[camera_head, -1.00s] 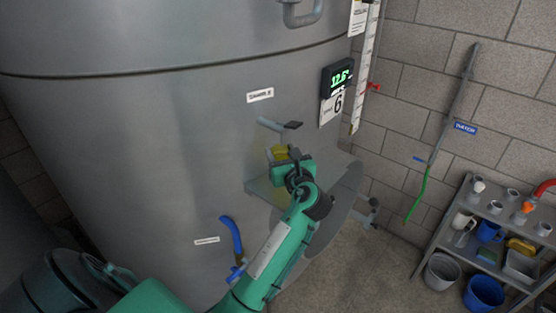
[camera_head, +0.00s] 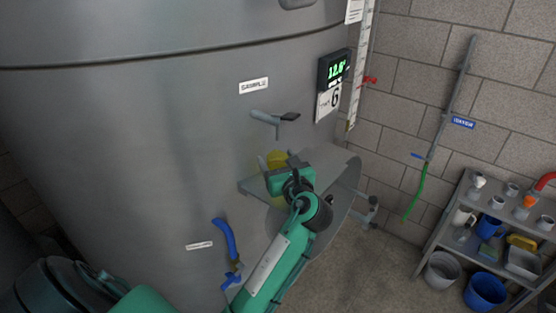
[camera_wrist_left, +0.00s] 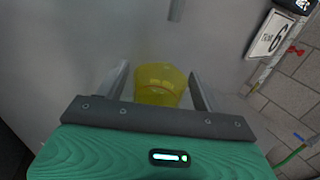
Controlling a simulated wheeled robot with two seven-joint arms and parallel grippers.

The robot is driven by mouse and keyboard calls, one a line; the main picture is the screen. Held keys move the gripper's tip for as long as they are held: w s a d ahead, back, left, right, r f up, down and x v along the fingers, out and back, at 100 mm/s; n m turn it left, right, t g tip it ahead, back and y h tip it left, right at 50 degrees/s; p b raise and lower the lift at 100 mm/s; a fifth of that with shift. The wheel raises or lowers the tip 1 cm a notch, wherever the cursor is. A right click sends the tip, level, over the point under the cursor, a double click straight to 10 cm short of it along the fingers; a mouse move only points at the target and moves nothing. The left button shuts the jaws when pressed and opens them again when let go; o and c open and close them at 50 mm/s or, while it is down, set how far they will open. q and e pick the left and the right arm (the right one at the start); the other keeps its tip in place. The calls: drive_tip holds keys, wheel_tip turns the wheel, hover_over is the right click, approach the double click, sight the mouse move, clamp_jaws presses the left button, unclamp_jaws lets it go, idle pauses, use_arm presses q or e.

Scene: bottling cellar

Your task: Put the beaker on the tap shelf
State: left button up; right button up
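The beaker (camera_head: 276,160), with yellow liquid in it, is at my left gripper (camera_head: 279,168), just above or on the tap shelf (camera_head: 252,186) on the tank's side. I cannot tell whether its base touches the shelf. The sample tap (camera_head: 275,118) is above the beaker. My right gripper is not in view.
The big steel tank (camera_head: 130,140) fills the left, with a blue-handled valve (camera_head: 228,240) low on it. A round steel plate (camera_head: 345,200) is right of the shelf. A rack (camera_head: 455,205) with cups and tubs, and buckets (camera_head: 485,291), stand at the far right.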

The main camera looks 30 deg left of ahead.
use_arm(q)
drive_tip(key=shift+r, duration=0.15)
drive_tip(key=shift+s+d, duration=0.15)
drive_tip(key=shift+d, duration=0.1)
drive_tip(key=b+v, duration=0.3)
drive_tip(key=v, duration=0.7)
drive_tip(key=shift+s+d+b, duration=0.25)
drive_tip(key=shift+b, duration=0.15)
drive_tip(key=shift+s+d, duration=0.25)
drive_tip(key=shift+d, duration=0.1)
